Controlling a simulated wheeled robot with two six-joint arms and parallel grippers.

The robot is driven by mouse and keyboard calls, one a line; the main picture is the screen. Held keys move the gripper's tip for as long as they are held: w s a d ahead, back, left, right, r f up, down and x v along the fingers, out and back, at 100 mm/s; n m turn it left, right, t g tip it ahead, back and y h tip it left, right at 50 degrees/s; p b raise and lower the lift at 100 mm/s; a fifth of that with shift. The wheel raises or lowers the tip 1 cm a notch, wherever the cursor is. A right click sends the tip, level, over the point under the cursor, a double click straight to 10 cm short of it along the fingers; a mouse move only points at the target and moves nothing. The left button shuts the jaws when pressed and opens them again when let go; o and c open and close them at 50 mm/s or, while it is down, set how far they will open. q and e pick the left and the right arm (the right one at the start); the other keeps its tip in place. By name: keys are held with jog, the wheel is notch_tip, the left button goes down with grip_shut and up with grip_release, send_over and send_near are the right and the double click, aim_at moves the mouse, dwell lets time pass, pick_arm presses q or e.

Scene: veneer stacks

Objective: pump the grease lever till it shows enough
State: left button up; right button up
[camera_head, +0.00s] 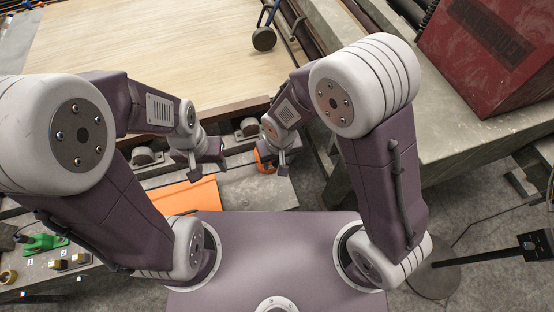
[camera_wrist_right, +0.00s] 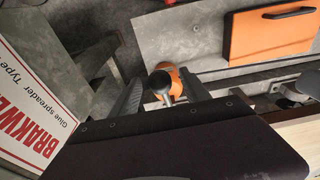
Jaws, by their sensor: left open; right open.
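An orange rounded fitting (camera_head: 262,168) sits on the grey machine edge, mostly hidden by my right gripper (camera_head: 276,164). In the right wrist view the orange fitting (camera_wrist_right: 172,76) carries a dark lever with a rounded end (camera_wrist_right: 161,84). My right gripper (camera_wrist_right: 160,92) is open, with a finger to each side of the lever end. I cannot tell whether either finger touches it. No gauge or level reading is legible. My left gripper (camera_head: 197,170) is open and empty, above the machine edge to the left of the right gripper.
An orange panel (camera_head: 185,196) lies left of the fitting. A pale wood sheet (camera_head: 150,50) fills the back. A red box (camera_head: 490,50) stands on the grey bench at right. A control panel (camera_head: 50,268) with a green part (camera_head: 42,243) is at lower left.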

jog(key=r+p, duration=0.1)
jog(key=r, duration=0.1)
jog(key=r+p, duration=0.2)
jog(key=s+r+p, duration=0.1)
jog(key=r, duration=0.1)
jog(key=shift+d+r+p, duration=0.15)
jog(key=shift+r+p, duration=0.05)
jog(key=shift+p, duration=0.2)
jog(key=shift+f, duration=0.1)
jog(key=shift+w, duration=0.1)
